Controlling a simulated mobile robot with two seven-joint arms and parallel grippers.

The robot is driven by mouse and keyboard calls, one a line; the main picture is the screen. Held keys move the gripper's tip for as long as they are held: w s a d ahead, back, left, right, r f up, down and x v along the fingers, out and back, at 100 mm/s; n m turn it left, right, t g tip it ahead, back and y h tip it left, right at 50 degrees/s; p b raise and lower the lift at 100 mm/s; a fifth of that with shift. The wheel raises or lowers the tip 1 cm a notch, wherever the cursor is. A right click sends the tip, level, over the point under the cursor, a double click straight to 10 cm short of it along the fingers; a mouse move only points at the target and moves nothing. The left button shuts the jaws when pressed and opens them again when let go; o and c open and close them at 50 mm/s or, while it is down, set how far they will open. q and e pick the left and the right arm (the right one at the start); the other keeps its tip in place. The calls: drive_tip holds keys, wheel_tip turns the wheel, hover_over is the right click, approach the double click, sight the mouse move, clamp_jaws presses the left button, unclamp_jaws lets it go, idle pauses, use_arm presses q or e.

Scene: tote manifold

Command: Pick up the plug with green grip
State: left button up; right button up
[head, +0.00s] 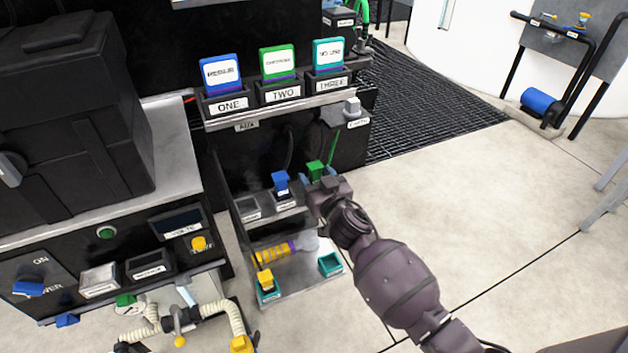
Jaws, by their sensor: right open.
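The plug with the green grip (315,168) stands at the right end of the lower shelf, with a green cable rising from it. My right gripper (318,176) is open at this plug, with its bluish fingertips close to either side of the green grip. I cannot tell whether they touch it. The gripper hides the plug's lower part and whatever it sits in. My left gripper is not in view.
A blue-gripped plug (281,182) stands just left of the green one. Above, a shelf (285,106) holds three labelled cards. Below, a tray (297,283) holds a yellow-banded clear bottle and teal holders. A machine (75,110) stands at left. Open floor (470,210) lies right.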

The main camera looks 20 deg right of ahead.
drive_tip(key=shift+w, duration=0.4)
drive_tip(key=shift+r, duration=0.1)
drive_tip(key=c, duration=0.9)
drive_tip(key=shift+c, duration=0.6)
